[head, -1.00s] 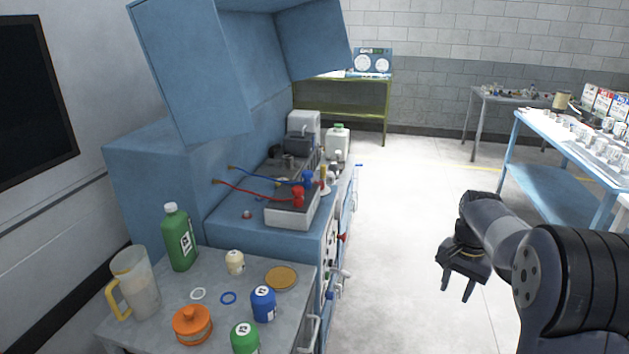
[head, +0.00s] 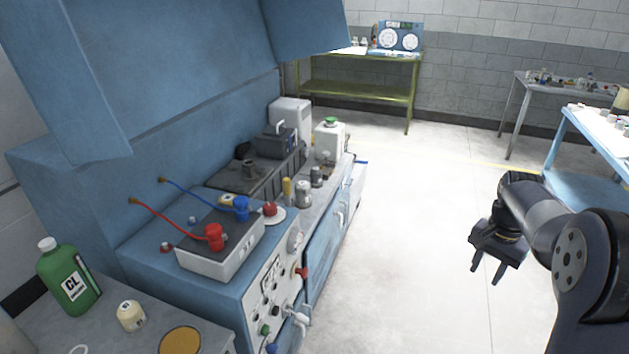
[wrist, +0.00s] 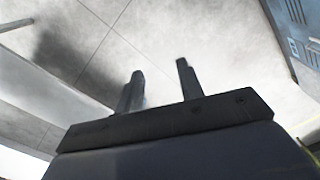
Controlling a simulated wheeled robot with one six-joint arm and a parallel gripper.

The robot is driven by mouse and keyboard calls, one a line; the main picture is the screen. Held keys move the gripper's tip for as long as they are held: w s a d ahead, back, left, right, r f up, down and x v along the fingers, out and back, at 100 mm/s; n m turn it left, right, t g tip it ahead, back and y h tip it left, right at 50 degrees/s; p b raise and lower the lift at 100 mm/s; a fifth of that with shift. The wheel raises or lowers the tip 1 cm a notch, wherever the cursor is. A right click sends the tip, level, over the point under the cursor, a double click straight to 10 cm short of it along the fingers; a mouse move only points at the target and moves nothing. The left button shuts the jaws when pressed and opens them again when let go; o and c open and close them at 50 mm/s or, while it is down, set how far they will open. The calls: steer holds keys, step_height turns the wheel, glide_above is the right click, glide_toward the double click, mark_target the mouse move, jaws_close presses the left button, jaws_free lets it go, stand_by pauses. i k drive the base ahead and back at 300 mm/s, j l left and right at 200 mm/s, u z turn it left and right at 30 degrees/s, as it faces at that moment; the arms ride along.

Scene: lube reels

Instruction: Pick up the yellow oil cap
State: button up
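I cannot tell for sure which thing is the yellow oil cap. A flat, round yellow-orange disc (head: 180,341) lies on the grey table at the bottom left of the head view, partly cut off. A small yellow piece (head: 228,200) sits beside the blue fitting on the bench, and a thin yellow upright piece (head: 287,190) stands farther right. My gripper (head: 486,275) hangs over bare floor at the right, well apart from all of these. Its two fingers (wrist: 160,70) are apart and empty in the wrist view.
A blue bench (head: 185,290) with knobs on its front holds a grey box (head: 222,258) with red and blue hoses. Open floor (head: 400,220) lies right of the bench.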

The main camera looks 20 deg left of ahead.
mark_target(227, 199)
steer(key=i+u, duration=0.8)
steer(key=i+l+u, duration=0.15)
steer(key=u, duration=0.25)
steer(key=i+l+u, duration=0.45)
steer(key=i+u, duration=0.3)
steer(key=i+l+u, duration=0.15)
steer(key=u, duration=0.2)
steer(key=i+l+u, duration=0.25)
steer(key=u, duration=0.15)
